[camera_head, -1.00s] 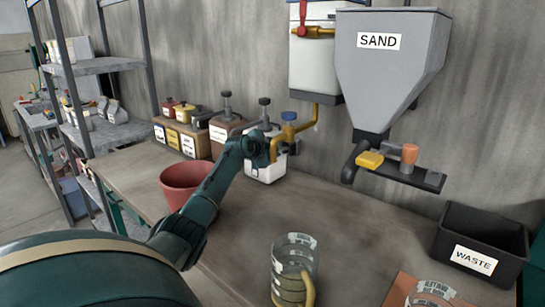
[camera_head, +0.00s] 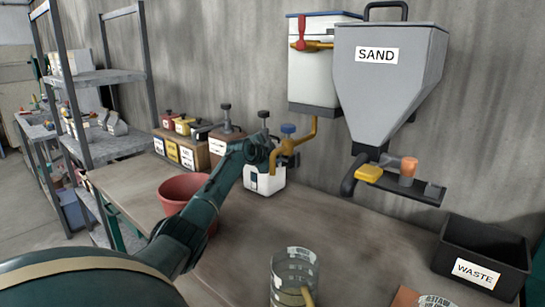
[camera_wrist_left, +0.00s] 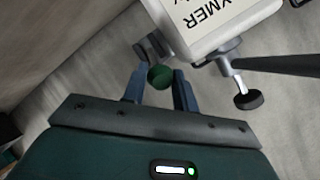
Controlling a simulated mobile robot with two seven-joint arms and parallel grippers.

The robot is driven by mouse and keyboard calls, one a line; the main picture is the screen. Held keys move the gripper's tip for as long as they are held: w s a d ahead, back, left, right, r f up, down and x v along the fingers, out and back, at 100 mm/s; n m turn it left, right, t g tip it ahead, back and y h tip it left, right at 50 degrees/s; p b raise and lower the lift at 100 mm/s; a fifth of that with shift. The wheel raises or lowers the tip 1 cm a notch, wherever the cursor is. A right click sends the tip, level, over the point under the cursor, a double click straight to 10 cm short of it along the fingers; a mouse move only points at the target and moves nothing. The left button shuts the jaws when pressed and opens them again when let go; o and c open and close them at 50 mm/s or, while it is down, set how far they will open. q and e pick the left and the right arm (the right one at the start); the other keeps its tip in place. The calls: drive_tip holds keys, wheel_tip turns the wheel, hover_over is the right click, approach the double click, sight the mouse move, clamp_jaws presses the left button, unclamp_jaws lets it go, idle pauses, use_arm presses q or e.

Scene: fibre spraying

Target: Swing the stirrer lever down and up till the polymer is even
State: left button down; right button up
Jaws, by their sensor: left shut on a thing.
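The white polymer box (camera_head: 264,182) stands at the back of the bench against the wall, below a yellow pipe. Its lettered face (camera_wrist_left: 205,17) shows at the top of the left wrist view, partly cut off. My left gripper (camera_head: 262,150) reaches the box from the front left. In the left wrist view my left gripper (camera_wrist_left: 160,82) is shut on the green knob of the stirrer lever (camera_wrist_left: 160,75), which sits between the fingertips. Most of the lever is hidden behind my gripper in the head view. The polymer inside does not show. My right gripper is not in view.
A red bucket (camera_head: 185,192) stands close beside my left forearm. A glass jug (camera_head: 293,275) is at the front. The sand hopper (camera_head: 390,75) hangs at the right, above a black waste bin (camera_head: 482,250). The bench between jug and wall is clear.

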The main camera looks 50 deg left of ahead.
use_arm(q)
drive_tip(key=c, duration=1.6)
unclamp_jaws()
drive_tip(key=shift+a+r+t, duration=0.25)
drive_tip(key=shift+r+t, duration=0.05)
drive_tip(key=shift+r, duration=0.7)
drive_tip(key=shift+o, duration=1.1)
drive_tip(key=shift+w+f, duration=0.2)
drive_tip(key=shift+w, duration=0.1)
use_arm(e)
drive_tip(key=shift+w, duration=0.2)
use_arm(q)
drive_tip(key=shift+s, duration=0.15)
drive_tip(key=shift+s+d, duration=0.1)
drive_tip(key=shift+s, duration=0.1)
drive_tip(key=b+v, duration=0.2)
drive_tip(key=v, duration=1)
drive_tip(key=shift+d, duration=0.35)
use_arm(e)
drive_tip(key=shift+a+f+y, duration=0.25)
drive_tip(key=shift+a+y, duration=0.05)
use_arm(q)
drive_tip(key=shift+s, duration=0.1)
